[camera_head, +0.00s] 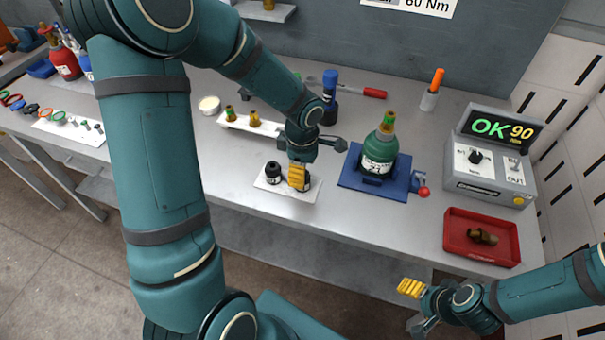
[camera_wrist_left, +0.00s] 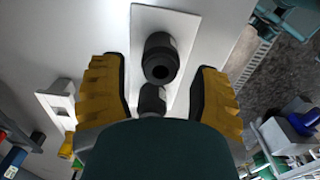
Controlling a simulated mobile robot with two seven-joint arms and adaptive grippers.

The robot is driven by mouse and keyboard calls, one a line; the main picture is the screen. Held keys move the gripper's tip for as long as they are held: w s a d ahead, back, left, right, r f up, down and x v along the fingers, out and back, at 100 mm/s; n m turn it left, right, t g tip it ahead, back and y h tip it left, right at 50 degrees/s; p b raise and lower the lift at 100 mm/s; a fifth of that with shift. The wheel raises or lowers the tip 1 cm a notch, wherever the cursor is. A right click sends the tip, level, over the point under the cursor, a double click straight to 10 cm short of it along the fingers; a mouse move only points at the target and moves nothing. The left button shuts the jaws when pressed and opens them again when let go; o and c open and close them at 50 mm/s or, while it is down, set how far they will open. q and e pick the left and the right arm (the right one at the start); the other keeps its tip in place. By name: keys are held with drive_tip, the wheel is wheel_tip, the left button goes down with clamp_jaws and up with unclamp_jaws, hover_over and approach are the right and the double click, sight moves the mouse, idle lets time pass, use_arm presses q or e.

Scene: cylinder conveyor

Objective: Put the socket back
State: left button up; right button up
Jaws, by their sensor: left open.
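Two black sockets stand on a small white mat (camera_head: 287,194) at the bench's front edge. One socket (camera_head: 273,172) is just left of my left gripper (camera_head: 299,178) in the head view; the other is mostly hidden by its yellow fingers. My left gripper is open and low over the mat. In the left wrist view one socket (camera_wrist_left: 161,58) shows its dark bore, and a second (camera_wrist_left: 152,99) lies between the open fingers (camera_wrist_left: 160,95), partly covered by my gripper body. My right gripper (camera_head: 411,288) is in front of the bench; its opening is unclear.
A green bottle-like cylinder (camera_head: 379,152) stands in a blue fixture (camera_head: 362,182) right of the mat. A white holder (camera_head: 233,123) with brass fittings is behind. A red tray (camera_head: 456,243) with a brass part and a display box reading OK 90 (camera_head: 462,181) are at the right.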

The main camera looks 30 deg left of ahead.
use_arm(q)
wheel_tip(320, 180, up, 9)
drive_tip(key=p, duration=0.1)
drive_tip(key=shift+r, duration=0.15)
use_arm(e)
drive_tip(key=shift+w+r, duration=0.15)
drive_tip(key=shift+r, duration=0.45)
use_arm(q)
drive_tip(key=shift+s, duration=0.15)
